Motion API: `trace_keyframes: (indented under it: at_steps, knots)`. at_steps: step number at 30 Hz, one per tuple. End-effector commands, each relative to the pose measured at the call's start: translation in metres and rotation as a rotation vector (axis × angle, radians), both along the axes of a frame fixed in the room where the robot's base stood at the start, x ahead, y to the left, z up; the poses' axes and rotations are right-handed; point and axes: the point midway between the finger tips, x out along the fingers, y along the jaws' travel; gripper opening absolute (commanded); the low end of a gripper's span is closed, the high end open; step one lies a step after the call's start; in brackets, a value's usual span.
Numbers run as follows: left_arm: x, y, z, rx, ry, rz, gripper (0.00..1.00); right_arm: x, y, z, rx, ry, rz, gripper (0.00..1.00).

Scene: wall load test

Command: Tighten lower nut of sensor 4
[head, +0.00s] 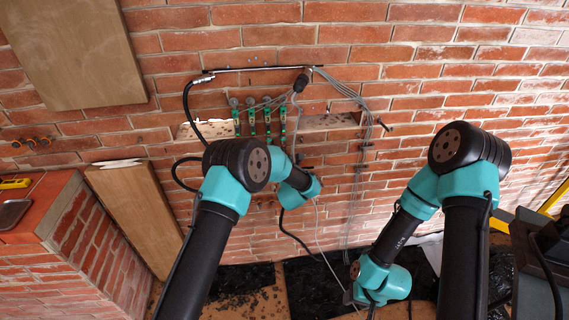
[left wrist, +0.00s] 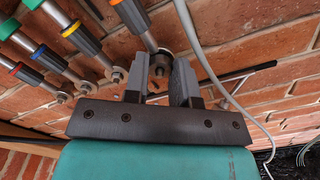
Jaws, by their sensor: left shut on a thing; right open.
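Several sensors with coloured bands hang in a row on the brick wall. In the head view the rightmost sensor (head: 283,118) stands just above my left wrist. In the left wrist view, looking up from below, my left gripper (left wrist: 160,78) is at the lower end of the rightmost sensor's grey rod (left wrist: 138,18). Its two fingers are on either side of the lower nut (left wrist: 160,62), shut on it. In the head view my left arm hides this gripper. My right gripper (head: 353,297) is open, low near the floor, away from the sensors.
The neighbouring sensors (left wrist: 70,32) hang close to the left of my left gripper. Grey cables (head: 352,95) run down the wall to the right. A brick ledge (head: 60,205) and a wooden board (head: 135,210) stand at the left.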

Motion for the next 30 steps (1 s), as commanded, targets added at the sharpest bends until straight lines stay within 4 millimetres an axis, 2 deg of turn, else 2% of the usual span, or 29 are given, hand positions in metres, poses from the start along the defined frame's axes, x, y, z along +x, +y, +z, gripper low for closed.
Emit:
trace_keyframes:
  at_steps: [30]
  knots:
    - [-0.0006, -0.0009, -0.0014, 0.957, 0.131, -0.001, 0.01, 0.0000, 0.0000, 0.0000, 0.000, 0.000, 0.000, 0.51]
